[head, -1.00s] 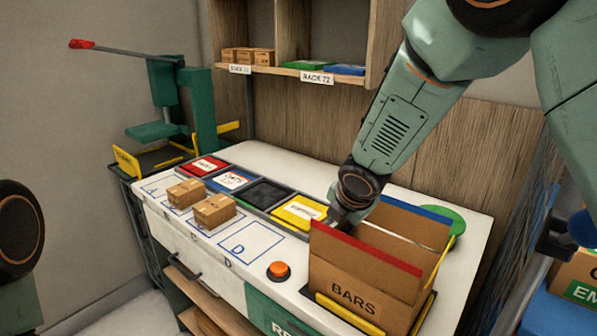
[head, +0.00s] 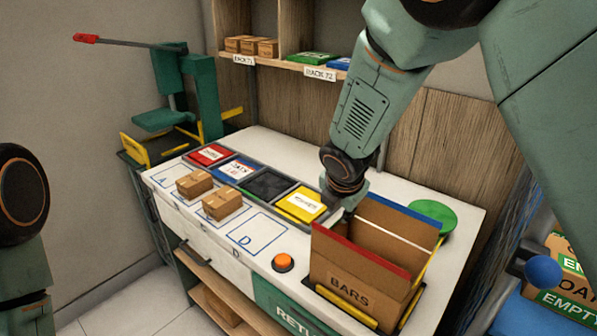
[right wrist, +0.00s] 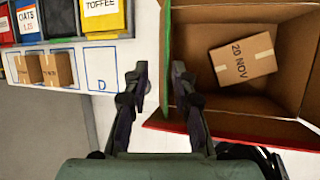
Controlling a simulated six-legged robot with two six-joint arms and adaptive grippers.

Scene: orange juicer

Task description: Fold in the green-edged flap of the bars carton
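The brown bars carton (head: 345,284) stands open on the right end of the counter, its red-edged flap (head: 362,250) and blue-edged flap (head: 395,222) raised. The right wrist view shows its green-edged flap (right wrist: 165,60) nearly edge-on along the carton's left side. My right gripper (right wrist: 158,72) is open, one finger showing on each side of the green edge. I cannot tell whether either finger touches the flap. A small box marked 20 NOV (right wrist: 243,60) lies inside the carton. In the head view, the green-edged flap and right fingertips are mostly hidden. My left gripper is out of view.
Left of the carton are an orange button (head: 283,262), two small boxes (head: 222,203) on marked squares and a row of coloured bins (head: 300,204). A green disc (head: 433,213) is behind the carton. Yellow rails (head: 346,307) edge its base. Square D (head: 256,234) is clear.

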